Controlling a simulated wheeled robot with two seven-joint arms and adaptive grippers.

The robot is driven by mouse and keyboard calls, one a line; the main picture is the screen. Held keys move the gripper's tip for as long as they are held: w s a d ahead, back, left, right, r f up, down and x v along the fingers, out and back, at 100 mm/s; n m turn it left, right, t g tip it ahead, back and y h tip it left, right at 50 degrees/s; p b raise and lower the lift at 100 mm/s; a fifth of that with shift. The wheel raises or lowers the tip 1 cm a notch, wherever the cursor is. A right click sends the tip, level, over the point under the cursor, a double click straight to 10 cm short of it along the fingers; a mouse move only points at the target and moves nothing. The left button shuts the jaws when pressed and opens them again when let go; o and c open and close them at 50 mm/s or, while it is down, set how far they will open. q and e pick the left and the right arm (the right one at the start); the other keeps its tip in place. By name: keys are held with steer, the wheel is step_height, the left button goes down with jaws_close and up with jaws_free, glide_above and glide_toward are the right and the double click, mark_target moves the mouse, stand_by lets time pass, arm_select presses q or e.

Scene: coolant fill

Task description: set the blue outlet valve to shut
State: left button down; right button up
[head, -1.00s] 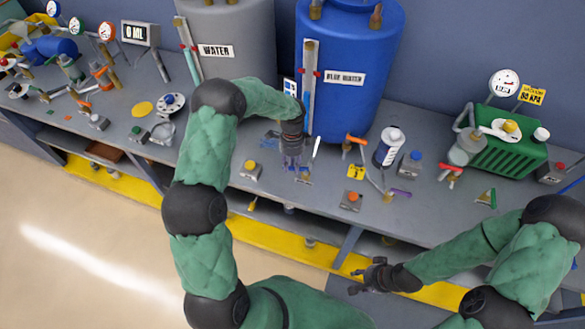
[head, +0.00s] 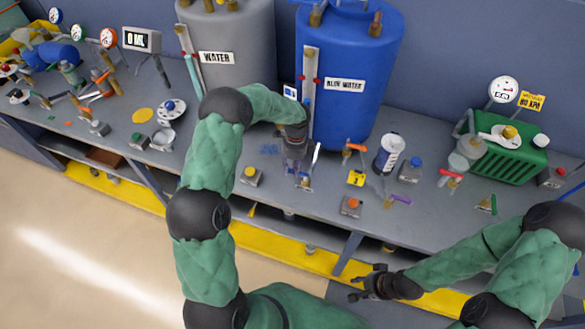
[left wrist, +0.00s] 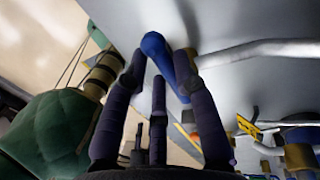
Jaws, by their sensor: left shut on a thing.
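The blue outlet valve's handle (left wrist: 156,48) lies between the fingertips of my left gripper (left wrist: 166,62) in the left wrist view. The fingers are shut on it. In the head view, my left gripper (head: 298,172) is at the bench in front of the blue tank and hides most of the valve, so I cannot tell the handle's setting. My right gripper (head: 369,286) hangs empty with its fingers apart, in front of the bench's front edge.
The blue tank (head: 350,110) labelled BLUE WATER and the grey tank (head: 232,35) labelled WATER stand behind. A green crate (head: 515,160) stands further right.

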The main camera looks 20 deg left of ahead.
arm_select(q)
steer(key=c, duration=1)
jaws_free()
steer(key=shift+r, duration=0.1)
steer(key=r, duration=0.4)
steer(key=w+r, duration=0.1)
steer(key=r, duration=0.2)
steer(key=w+r, duration=0.1)
steer(key=r, duration=0.3)
steer(key=shift+w+a+r, duration=0.15)
steer(key=shift+w+r, duration=0.1)
steer(key=shift+r, duration=0.05)
